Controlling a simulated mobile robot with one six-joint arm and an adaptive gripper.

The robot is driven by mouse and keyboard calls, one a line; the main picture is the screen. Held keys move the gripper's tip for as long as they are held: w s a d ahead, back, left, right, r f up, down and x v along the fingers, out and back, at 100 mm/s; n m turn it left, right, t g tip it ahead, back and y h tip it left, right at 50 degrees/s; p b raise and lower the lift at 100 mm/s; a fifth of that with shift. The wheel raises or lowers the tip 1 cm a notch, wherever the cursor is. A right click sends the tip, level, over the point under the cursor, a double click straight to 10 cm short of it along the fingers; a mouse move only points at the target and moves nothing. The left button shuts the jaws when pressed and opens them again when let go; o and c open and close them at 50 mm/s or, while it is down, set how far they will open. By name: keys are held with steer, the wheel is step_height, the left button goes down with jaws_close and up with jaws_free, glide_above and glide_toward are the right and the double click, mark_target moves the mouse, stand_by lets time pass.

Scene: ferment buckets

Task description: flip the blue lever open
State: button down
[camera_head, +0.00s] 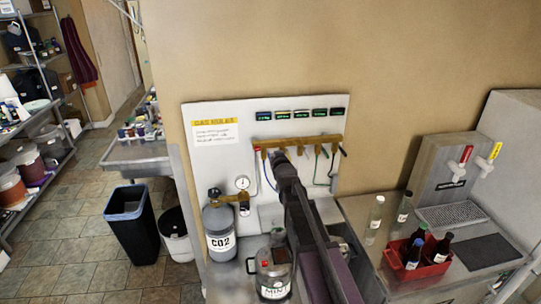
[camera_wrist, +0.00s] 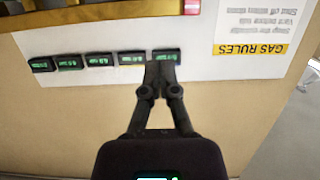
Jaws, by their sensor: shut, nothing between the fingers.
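The brass manifold (camera_head: 310,140) runs across the white wall panel, with a red lever (camera_head: 257,149) at its left end and several small levers to the right. The red lever also shows at the top of the wrist view (camera_wrist: 192,6). I cannot make out a blue lever; my gripper and arm cover part of the manifold's left half. My gripper (camera_head: 279,156) is in front of the manifold, just right of the red lever. In the wrist view its fingertips (camera_wrist: 162,61) are together and empty, overlapping the end display; whether they touch anything is unclear.
A row of small displays (camera_head: 300,115) sits above the manifold, beside the gas rules sign (camera_head: 215,133). Bottles and a red crate (camera_head: 427,265) stand on the right counter.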

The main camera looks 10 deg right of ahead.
steer(key=shift+w+f, duration=0.1)
steer(key=b+x, duration=0.2)
steer(key=x, duration=0.8)
steer(key=shift+w+f+b, duration=0.1)
steer(key=shift+w+b, duration=0.1)
steer(key=shift+b, duration=0.15)
steer(key=shift+s+f+b, duration=0.25)
steer(key=shift+f+b, duration=0.2)
steer(key=shift+f, duration=0.05)
steer(key=shift+f+b, duration=1.35)
